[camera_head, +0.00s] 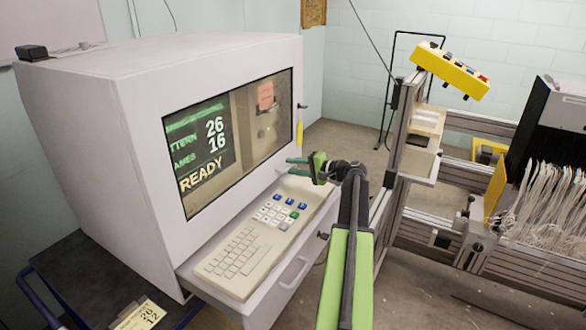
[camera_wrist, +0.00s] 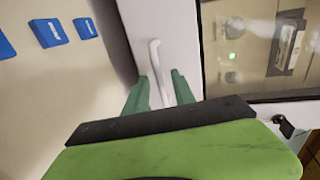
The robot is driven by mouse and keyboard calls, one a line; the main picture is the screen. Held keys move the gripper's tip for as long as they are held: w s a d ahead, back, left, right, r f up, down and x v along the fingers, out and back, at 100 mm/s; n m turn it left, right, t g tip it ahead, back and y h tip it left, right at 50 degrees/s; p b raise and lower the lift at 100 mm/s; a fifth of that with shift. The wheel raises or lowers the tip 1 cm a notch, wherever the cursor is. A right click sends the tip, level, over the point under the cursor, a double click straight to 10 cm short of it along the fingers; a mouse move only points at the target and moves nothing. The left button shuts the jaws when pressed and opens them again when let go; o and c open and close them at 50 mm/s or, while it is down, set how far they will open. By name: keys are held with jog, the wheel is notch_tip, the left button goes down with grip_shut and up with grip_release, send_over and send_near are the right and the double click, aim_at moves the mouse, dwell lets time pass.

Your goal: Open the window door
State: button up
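The window door (camera_head: 262,143) is a glass pane in the front of a white cabinet, with a READY display behind its left part. The glass also shows at the upper right of the wrist view (camera_wrist: 232,82). A white bar handle (camera_wrist: 156,62) stands on the white frame beside the glass; I cannot make it out in the head view. My gripper (camera_head: 290,167) is at the lower right of the window. In the wrist view its green fingers (camera_wrist: 160,85) are apart, with the handle's lower part between them and visible gaps. I cannot tell whether either finger touches it.
A keyboard panel (camera_head: 262,228) juts out below the window, with blue keys close to my gripper. A small black latch (camera_head: 302,106) sits at the cabinet's right edge. A metal-framed machine with white threads (camera_head: 545,205) stands at the right.

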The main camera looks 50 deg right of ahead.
grip_shut()
dwell(1.3)
